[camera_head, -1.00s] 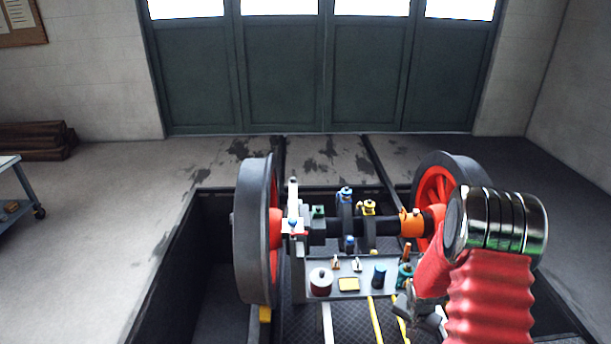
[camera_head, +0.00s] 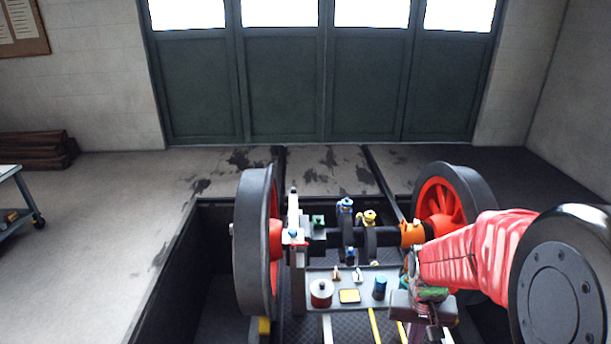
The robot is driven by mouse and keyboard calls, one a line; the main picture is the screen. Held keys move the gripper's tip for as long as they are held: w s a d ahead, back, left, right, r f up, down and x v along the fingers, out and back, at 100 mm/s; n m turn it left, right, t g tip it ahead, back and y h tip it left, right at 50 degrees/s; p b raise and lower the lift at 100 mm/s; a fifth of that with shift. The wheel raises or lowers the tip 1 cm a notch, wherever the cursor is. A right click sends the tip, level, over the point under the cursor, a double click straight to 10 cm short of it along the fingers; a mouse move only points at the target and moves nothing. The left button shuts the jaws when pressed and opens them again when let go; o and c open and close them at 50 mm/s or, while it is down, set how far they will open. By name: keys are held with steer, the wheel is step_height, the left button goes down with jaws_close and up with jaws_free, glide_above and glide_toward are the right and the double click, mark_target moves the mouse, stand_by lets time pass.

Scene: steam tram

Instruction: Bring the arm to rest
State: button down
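My arm reaches in from the right edge, its red sleeve running left to my gripper (camera_head: 432,330). The gripper hangs low at the right end of the grey tray (camera_head: 318,275), in front of the right wheel (camera_head: 478,185). Its fingers point down and are small and partly blurred, so I cannot tell whether they are open or shut. I see nothing clearly held. The arm hides the lower part of the right wheel and the tray's right end.
A wheelset with a left wheel (camera_head: 254,245) and a dark axle (camera_head: 385,236) stands over a pit. The tray holds a red-and-white tin (camera_head: 321,292), a yellow-topped box (camera_head: 349,296) and a blue cylinder (camera_head: 379,288).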

steer(key=s+a+r+n+t, duration=0.1)
steer(key=s+a+r, duration=0.3)
steer(key=r, duration=0.5)
steer(key=s+a+r+n+t, duration=0.1)
steer(key=s+a+r+t, duration=0.3)
steer(key=s+r, duration=0.4)
step_height(320, 180, up, 2)
steer(key=shift+a+r+n+y, duration=0.1)
steer(key=shift+a+n+y, duration=0.3)
steer(key=shift+a, duration=0.05)
steer(key=shift+s, duration=0.1)
stand_by(0.4)
